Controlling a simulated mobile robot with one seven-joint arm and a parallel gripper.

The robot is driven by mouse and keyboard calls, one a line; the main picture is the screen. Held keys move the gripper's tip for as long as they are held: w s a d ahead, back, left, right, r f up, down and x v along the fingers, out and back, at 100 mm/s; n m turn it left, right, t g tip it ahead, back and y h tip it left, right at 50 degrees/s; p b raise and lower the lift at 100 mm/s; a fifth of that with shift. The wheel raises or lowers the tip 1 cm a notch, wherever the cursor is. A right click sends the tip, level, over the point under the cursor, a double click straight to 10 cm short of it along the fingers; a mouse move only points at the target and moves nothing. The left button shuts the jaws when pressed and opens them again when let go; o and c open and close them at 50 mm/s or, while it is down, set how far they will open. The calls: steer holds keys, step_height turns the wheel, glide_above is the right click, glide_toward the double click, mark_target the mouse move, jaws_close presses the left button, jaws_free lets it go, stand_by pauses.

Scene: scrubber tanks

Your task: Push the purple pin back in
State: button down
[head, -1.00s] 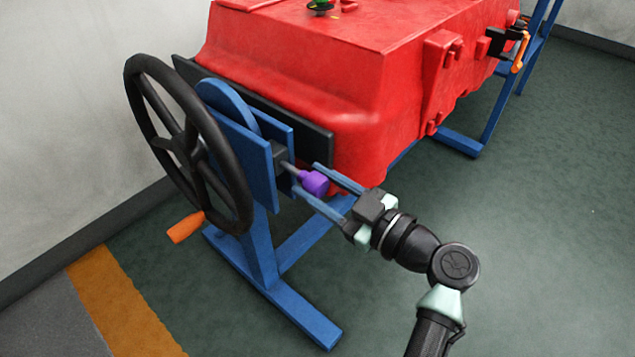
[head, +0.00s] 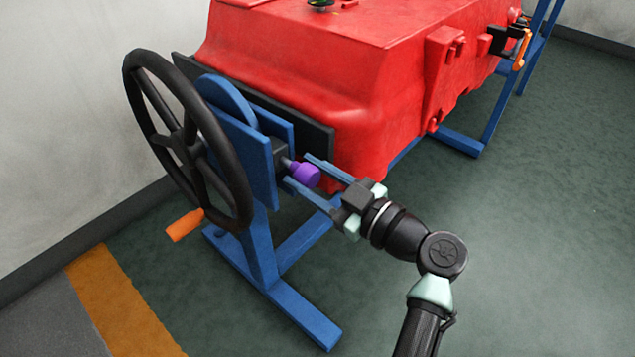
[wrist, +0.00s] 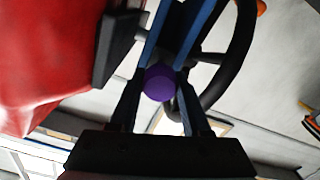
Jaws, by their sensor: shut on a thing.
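The purple pin (head: 306,175) has a round purple knob on a short grey shaft that enters a dark block (head: 280,153) on the blue stand behind the handwheel. A short length of shaft shows between knob and block. My gripper (head: 297,169) reaches in from the right, with one blue finger on each side of the pin, and is shut on it. In the wrist view the purple knob (wrist: 159,84) sits between the two fingers (wrist: 160,70). The exact contact between fingers and pin is partly hidden.
The red tank (head: 300,75) and a dark plate (head: 318,140) are close behind my gripper. The blue stand's foot (head: 300,315) lies below. The green floor at right is clear.

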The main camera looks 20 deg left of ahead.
steer(key=shift+f+b+x, duration=0.2)
steer(key=shift+b+x, duration=0.1)
steer(key=shift+x, duration=0.65)
steer(key=shift+a+r, duration=0.1)
steer(key=shift+a, duration=0.2)
steer(key=shift+w+r, duration=0.1)
steer(key=shift+r, duration=0.05)
steer(key=shift+c, duration=1.8)
jaws_free()
steer(key=p+v, duration=0.3)
steer(key=v, duration=1)
